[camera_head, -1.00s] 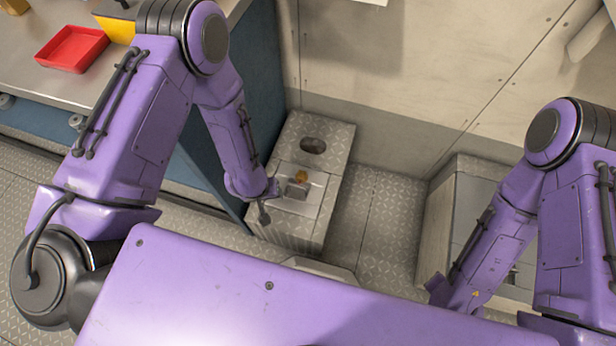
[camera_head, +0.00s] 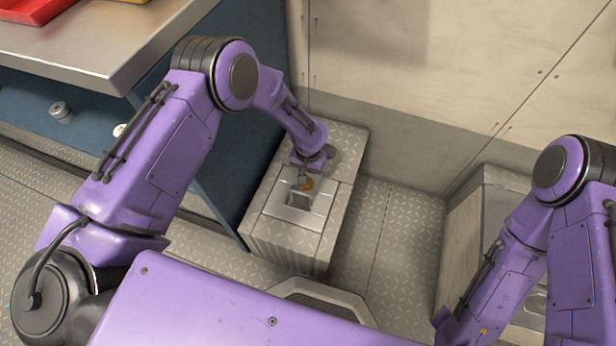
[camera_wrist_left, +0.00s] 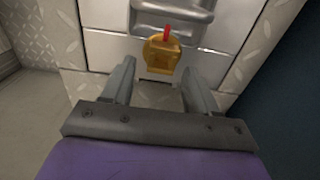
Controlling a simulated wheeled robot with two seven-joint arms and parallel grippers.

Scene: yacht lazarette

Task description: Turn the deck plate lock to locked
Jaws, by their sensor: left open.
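The deck plate lock (camera_head: 308,184) is a small brass-coloured knob on the metal deck plate (camera_head: 318,207), on top of a low diamond-plate box. In the left wrist view the lock (camera_wrist_left: 161,55) has a red pointer (camera_wrist_left: 167,31) pointing up the picture, towards the recessed handle (camera_wrist_left: 172,20). My left gripper (camera_wrist_left: 158,74) is open and empty. Its two fingers point at the lock from below in that view, with the lock between their lines and apparently untouched. In the head view my left wrist partly covers the box top beyond the lock. My right gripper is hidden.
A blue cabinet (camera_head: 225,140) with a metal worktop (camera_head: 100,50) stands close left of the box. The wall (camera_head: 420,60) is behind. Open diamond-plate floor (camera_head: 375,235) lies right of the box, before a pale locker (camera_head: 480,205).

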